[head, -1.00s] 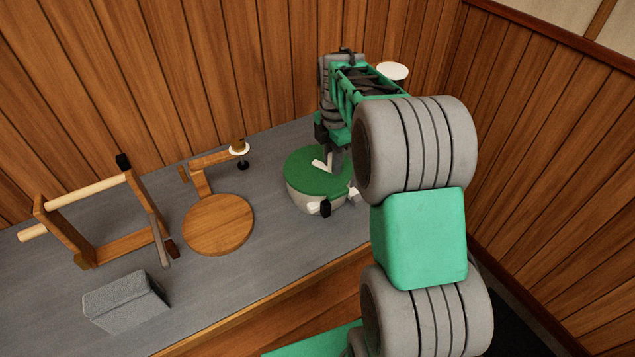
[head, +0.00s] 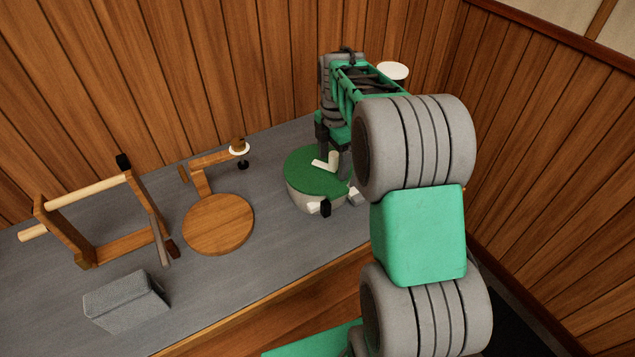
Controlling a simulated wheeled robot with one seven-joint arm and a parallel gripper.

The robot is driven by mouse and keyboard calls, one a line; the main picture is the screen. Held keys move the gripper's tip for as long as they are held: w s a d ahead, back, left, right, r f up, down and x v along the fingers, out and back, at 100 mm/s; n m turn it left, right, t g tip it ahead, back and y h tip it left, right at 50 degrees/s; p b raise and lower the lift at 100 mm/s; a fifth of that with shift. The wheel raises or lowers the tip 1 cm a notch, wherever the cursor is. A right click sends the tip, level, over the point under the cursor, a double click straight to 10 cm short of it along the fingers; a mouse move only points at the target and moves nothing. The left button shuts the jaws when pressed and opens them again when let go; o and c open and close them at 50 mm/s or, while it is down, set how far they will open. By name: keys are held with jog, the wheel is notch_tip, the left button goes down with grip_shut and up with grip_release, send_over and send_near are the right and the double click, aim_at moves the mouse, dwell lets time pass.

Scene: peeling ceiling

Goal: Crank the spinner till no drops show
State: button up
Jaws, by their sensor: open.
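The spinner (head: 307,180) stands on the grey counter, a round tub with a green lid and a pale lower body. A white crank (head: 327,163) sticks up from the lid. My gripper (head: 322,140) hangs above the back of the lid, by the crank, pointing down; it is open and partly hidden by my arm. I cannot tell whether a finger touches the crank. A white and black piece (head: 319,208) sits at the front of the tub. No drops can be made out at this size.
A wooden stand with a round base (head: 219,224) is left of the spinner. A wooden frame with a rod (head: 90,192) and a grey block (head: 125,300) are farther left. A white round top (head: 393,71) shows behind my arm. Wood-panelled walls close the back and right.

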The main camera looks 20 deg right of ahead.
jog(key=shift+o, duration=0.6)
notch_tip(320, 180, up, 8)
jog(key=p, duration=0.6)
jog(key=shift+r, duration=0.15)
